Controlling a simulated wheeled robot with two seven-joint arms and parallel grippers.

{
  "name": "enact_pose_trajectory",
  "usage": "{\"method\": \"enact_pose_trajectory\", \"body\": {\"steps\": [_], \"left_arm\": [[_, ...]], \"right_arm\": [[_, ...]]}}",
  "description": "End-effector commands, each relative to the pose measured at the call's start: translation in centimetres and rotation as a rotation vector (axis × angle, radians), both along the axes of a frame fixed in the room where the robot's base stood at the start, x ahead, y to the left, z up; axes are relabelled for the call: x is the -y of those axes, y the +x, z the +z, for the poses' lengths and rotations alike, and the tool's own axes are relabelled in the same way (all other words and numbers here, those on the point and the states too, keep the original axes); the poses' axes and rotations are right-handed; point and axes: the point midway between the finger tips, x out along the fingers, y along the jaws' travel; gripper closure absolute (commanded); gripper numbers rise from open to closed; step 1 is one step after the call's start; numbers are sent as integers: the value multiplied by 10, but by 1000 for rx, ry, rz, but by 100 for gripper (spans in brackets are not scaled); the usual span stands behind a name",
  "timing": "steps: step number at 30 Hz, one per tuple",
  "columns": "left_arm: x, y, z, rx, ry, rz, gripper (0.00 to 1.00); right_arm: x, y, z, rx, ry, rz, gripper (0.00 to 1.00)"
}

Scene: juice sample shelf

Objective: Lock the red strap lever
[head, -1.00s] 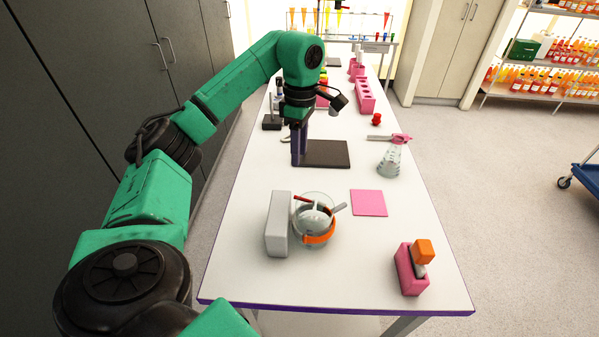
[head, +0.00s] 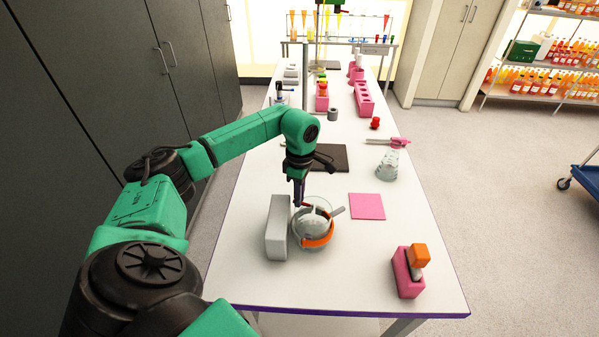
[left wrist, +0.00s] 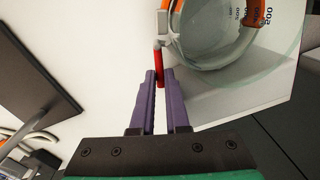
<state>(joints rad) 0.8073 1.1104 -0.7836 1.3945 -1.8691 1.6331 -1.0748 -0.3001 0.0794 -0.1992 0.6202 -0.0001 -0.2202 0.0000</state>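A round glass vessel (head: 299,232) stands on the near part of the table with an orange strap (head: 318,241) around it. A short red lever (left wrist: 159,68) is on the strap's hardware at the rim. My left gripper (head: 299,203) points down at the vessel's far left side. In the left wrist view, the gripper's purple fingertips (left wrist: 159,74) lie on either side of the red lever, with a narrow gap. Whether they press on it cannot be told. The lever is mostly hidden in the head view. My right gripper is not in view.
A grey block (head: 277,228) stands close to the vessel's left. A dark plate (head: 333,155) lies behind, a pink mat (head: 367,206) to the right. A pink holder with an orange-topped item (head: 408,270) sits at front right. A conical flask (head: 388,163) stands farther back.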

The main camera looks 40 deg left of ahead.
Motion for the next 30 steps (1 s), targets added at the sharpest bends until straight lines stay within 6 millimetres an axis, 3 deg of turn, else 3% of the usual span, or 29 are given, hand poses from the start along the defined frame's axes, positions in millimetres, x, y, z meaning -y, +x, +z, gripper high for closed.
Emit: {"method": "enact_pose_trajectory", "body": {"steps": [5,13,21,22,24,30], "left_arm": [[0,0,0,0,0,5,100],[3,-7,0,1,0,213,100],[4,-7,1,2,-1,228,100],[4,-7,1,2,-1,228,79],[4,-7,1,2,-1,227,57],[4,-8,1,-2,-2,225,57]], "right_arm": [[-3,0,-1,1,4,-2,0],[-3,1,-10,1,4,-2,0],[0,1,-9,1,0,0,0],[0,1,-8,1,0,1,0],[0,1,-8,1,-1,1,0],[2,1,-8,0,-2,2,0]]}}
